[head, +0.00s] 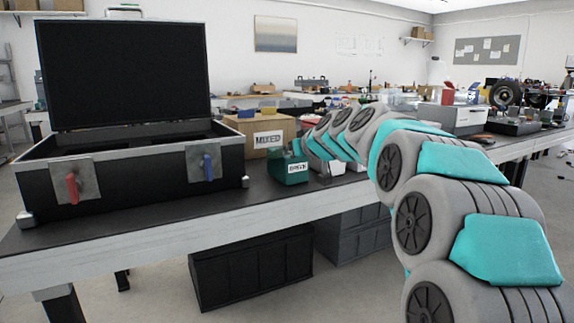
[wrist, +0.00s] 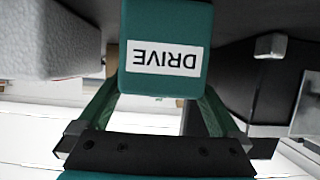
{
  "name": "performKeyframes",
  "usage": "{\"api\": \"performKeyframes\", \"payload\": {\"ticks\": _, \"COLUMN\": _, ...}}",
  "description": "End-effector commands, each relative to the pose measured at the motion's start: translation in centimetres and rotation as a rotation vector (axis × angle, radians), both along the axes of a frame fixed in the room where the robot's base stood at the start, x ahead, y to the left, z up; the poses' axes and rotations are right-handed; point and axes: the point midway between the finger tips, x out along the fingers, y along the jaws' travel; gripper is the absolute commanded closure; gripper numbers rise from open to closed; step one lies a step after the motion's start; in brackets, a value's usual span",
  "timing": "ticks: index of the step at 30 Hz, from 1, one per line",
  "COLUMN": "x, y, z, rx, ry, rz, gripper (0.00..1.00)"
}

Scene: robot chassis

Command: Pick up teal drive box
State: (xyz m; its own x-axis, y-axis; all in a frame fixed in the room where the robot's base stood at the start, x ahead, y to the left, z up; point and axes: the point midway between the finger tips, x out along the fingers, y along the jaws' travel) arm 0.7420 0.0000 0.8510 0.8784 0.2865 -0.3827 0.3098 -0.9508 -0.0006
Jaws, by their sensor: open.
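The teal drive box (head: 280,172) stands on the dark worktop near its front edge, with a white DRIVE label facing front. In the wrist view the same teal box (wrist: 165,25) fills the top middle and its label appears upside down. My gripper (head: 297,147) is at the box's upper right in the head view, mostly hidden by my own arm. In the wrist view my gripper (wrist: 162,96) is open, its two fingers apart and their tips close to the box's edge. I cannot tell whether the fingertips reach around the box or touch it.
A large black case (head: 130,180) with its lid up and red and blue latches stands left of the box. A cardboard box (head: 230,128) labelled MIXED is behind. Dark crates (head: 250,265) sit under the table. The worktop's front strip is clear.

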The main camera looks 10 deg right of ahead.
Motion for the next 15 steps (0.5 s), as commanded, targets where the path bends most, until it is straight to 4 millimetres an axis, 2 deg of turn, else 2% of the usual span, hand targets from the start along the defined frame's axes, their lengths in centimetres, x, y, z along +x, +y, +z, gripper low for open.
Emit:
{"api": "performKeyframes", "payload": {"ticks": 3, "x": 1.05, "y": 0.32, "z": -0.55, "rx": -0.002, "ry": 0.003, "rz": 0.000, "gripper": 0.00}}
{"api": "performKeyframes", "payload": {"ticks": 10, "x": 1.17, "y": 0.37, "z": -0.55, "rx": -0.002, "ry": 0.001, "rz": -0.001, "gripper": 0.00}}
{"api": "performKeyframes", "payload": {"ticks": 15, "x": 1.17, "y": 0.35, "z": -0.54, "rx": -0.001, "ry": 0.000, "rz": -0.001, "gripper": 0.18}}
